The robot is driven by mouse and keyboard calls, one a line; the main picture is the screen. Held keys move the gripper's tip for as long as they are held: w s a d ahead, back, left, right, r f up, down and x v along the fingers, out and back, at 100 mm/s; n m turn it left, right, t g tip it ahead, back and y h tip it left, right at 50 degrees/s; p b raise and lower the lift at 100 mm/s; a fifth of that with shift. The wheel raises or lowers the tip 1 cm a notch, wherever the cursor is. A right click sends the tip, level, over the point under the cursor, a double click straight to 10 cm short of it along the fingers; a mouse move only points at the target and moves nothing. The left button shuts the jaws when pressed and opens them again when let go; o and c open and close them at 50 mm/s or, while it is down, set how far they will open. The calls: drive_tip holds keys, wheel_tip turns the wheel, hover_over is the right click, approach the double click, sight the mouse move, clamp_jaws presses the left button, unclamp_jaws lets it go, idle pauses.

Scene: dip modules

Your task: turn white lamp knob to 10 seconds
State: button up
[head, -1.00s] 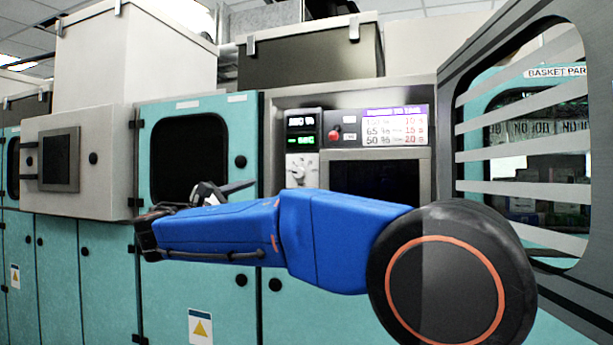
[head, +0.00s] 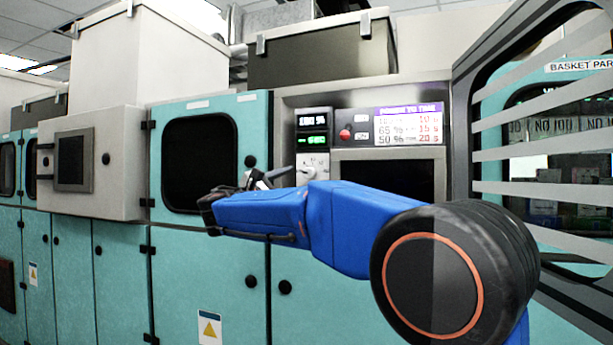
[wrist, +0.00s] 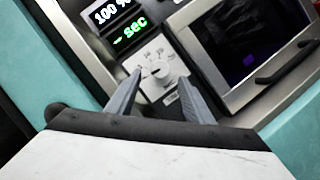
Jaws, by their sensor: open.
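The white lamp knob (wrist: 161,72) is a round dial on a light plate with printed markings, in the upper middle of the wrist view. In the head view the knob (head: 308,173) shows partly, just right of my gripper (head: 268,177). Its pointer direction is too small to read surely. Above it, a display (wrist: 117,20) reads "100 %" in white and "– sec" in green. In the wrist view my gripper (wrist: 160,100) is open and empty. Its two grey fingers point toward the dial plate, one at each lower side of the knob. Contact cannot be told.
A dark screen (head: 388,178) lies right of the knob, with a red button (head: 345,134) and a power-to-time chart (head: 409,124) above. A dark handle (wrist: 285,63) sits below the screen. A striped door (head: 500,150) stands open at the right.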

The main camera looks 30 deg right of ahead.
sight(307, 174)
drive_tip(key=x, duration=0.6)
drive_tip(key=shift+d+r, duration=0.1)
drive_tip(key=shift+d, duration=0.2)
drive_tip(key=c, duration=1)
drive_tip(key=shift+c, duration=0.2)
